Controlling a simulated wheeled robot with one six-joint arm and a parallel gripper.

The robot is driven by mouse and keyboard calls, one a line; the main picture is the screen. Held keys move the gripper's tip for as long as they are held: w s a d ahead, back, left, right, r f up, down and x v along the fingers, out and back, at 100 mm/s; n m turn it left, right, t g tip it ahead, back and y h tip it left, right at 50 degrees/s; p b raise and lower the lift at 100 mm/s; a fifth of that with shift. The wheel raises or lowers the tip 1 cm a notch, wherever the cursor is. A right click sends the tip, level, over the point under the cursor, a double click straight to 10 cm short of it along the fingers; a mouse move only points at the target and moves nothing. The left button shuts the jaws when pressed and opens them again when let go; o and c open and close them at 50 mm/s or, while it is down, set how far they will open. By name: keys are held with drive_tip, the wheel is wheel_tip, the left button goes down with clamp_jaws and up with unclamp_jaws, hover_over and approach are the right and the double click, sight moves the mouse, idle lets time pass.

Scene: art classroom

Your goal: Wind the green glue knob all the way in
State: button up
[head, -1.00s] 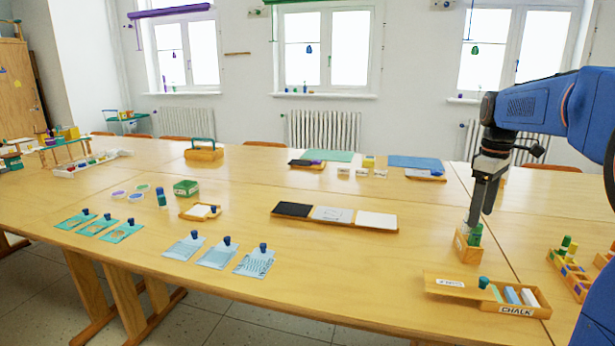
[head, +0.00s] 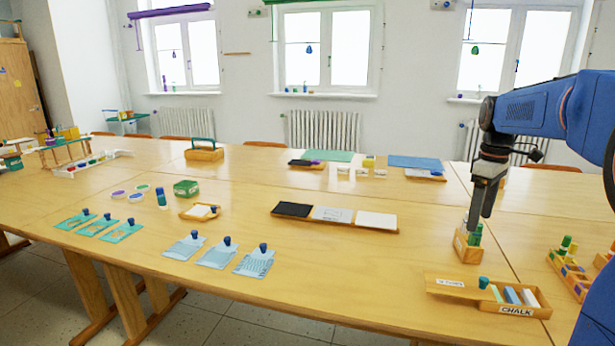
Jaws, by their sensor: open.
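A small wooden holder (head: 467,251) stands on the table at the right, below my gripper. Green glue sticks (head: 475,236) stand upright in it, with a paler top beside the green one. The knob itself is too small to make out, and my fingers partly cover the tops. My gripper (head: 480,214) points down just over the holder. It is open, with its fingers nearly in line in this view. I cannot tell whether a finger touches a stick.
A chalk box (head: 518,311) with its slid-off lid lies in front of the holder. A wooden rack with coloured pieces (head: 568,268) is to the right. A tray with black, grey and white panels (head: 335,222) lies left. The table between is clear.

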drive_tip(key=shift+f, duration=0.6)
drive_tip(key=shift+c, duration=0.6)
drive_tip(key=c, duration=1.4)
